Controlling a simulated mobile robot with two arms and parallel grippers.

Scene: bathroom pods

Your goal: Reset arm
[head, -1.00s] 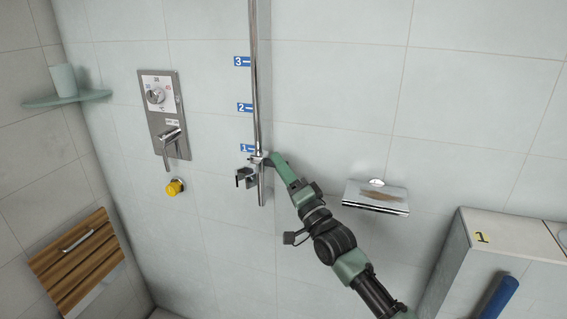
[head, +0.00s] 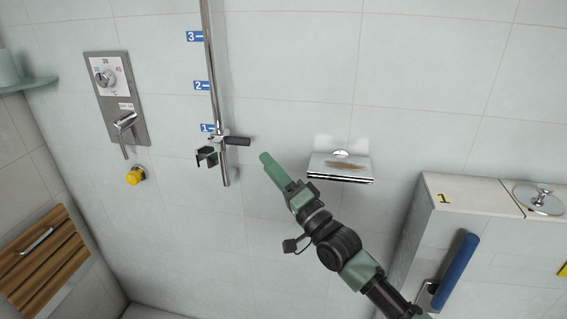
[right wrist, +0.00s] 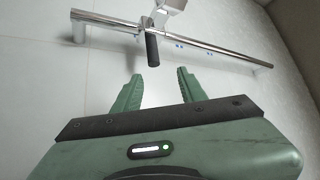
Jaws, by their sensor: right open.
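My right gripper (head: 268,160) is green and comes up from the lower right in the head view. Its tip is apart from the chrome shower rail (head: 213,75), to the right of the rail's black slider handle (head: 238,141). In the right wrist view my right gripper (right wrist: 154,85) has its two green fingers spread with nothing between them. The black handle (right wrist: 152,48) shows beyond the fingertips there, clear of them. A shower-head holder (head: 207,156) sits on the rail at the mark 1 label (head: 208,128). My left gripper is not in view.
A soap shelf (head: 340,168) is on the wall right of the gripper. A ledge (head: 465,193) with a blue bar (head: 456,268) is at the right. A shower control panel (head: 116,98), yellow knob (head: 135,176) and wooden seat (head: 45,260) are at the left.

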